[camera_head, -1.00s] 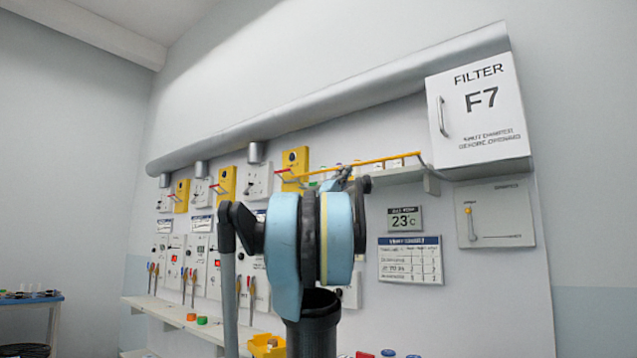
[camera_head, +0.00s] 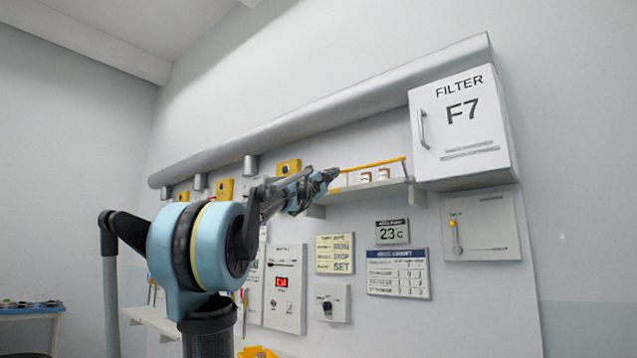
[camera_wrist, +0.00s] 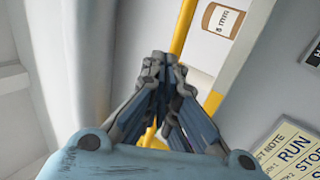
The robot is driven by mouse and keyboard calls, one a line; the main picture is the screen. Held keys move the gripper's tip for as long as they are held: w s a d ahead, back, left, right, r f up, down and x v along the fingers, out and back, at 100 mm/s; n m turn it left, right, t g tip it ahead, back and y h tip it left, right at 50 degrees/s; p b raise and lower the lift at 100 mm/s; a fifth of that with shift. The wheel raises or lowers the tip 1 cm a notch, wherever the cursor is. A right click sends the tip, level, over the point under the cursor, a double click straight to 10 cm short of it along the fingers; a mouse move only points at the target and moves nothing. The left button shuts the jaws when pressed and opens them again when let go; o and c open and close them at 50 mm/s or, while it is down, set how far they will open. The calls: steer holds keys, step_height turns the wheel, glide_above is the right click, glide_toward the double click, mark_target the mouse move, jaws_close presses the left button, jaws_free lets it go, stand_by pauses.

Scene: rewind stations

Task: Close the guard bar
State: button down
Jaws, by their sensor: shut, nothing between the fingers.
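The guard bar (camera_head: 375,164) is a thin yellow rod running along the front of a small white shelf, above its edge, with its right end near the filter box. Its left part is hidden behind my gripper (camera_head: 331,175), which is at the bar's visible left end. In the wrist view, the yellow bar (camera_wrist: 183,28) runs down behind my gripper (camera_wrist: 158,60), whose fingers are shut and hold nothing. The fingertips overlap the bar in that view; I cannot tell whether they touch it.
The shelf (camera_head: 374,191) carries small labelled jars (camera_head: 384,174). The white filter box (camera_head: 465,130) juts out at the right. A grey duct (camera_head: 330,112) runs above. Display and note panels (camera_head: 397,273) hang below the shelf. Yellow wall units (camera_head: 289,168) stand left of my gripper.

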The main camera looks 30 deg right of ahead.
steer(key=shift+x, duration=1.85)
steer(key=shift+r, duration=0.15)
steer(key=shift+a, duration=0.1)
steer(key=s+a+r, duration=0.1)
steer(key=s+a, duration=0.1)
steer(key=a, duration=0.4)
steer(key=s+a+r, duration=0.1)
steer(key=s+a, duration=0.1)
steer(key=a, duration=0.5)
steer(key=shift+r, duration=0.35)
